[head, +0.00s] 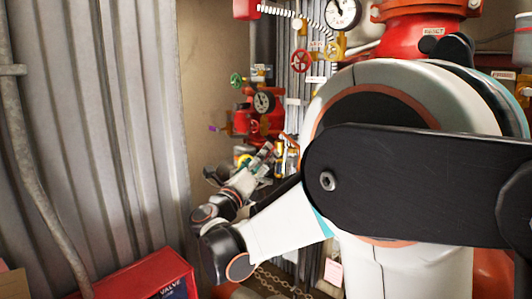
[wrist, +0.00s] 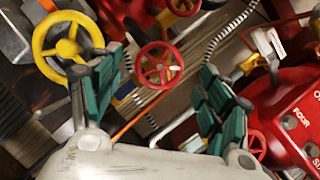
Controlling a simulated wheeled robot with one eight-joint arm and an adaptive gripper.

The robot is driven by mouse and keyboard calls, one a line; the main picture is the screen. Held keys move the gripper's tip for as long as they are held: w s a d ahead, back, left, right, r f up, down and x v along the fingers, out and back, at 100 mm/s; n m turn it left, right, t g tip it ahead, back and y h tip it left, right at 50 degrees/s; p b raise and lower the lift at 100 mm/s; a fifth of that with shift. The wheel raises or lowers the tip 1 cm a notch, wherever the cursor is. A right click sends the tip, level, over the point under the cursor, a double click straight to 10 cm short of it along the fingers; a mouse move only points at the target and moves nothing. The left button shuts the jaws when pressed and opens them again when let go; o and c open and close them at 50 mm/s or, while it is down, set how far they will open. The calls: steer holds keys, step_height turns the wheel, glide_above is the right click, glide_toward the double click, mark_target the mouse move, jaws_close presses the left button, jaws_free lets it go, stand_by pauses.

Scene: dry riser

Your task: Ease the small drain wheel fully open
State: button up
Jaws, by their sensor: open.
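My gripper (wrist: 160,78) is open, with its two green-padded fingers apart. Between and beyond the fingertips in the wrist view is a small red handwheel (wrist: 158,65), which the fingers do not appear to touch. No readable label shows which wheel is the drain wheel. In the head view my gripper (head: 268,158) is among the red pipework, and the wheel in front of it is hard to make out.
A green handwheel (head: 236,80), a red handwheel (head: 301,60) and a gauge (head: 264,103) are above my gripper. A red box (head: 140,278) stands at the lower left. Corrugated metal wall (head: 100,120) bounds the left. A ribbed hose (wrist: 232,25) crosses behind the right finger.

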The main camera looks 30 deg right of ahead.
steer(key=shift+x, duration=2.7)
steer(key=c, duration=1.1)
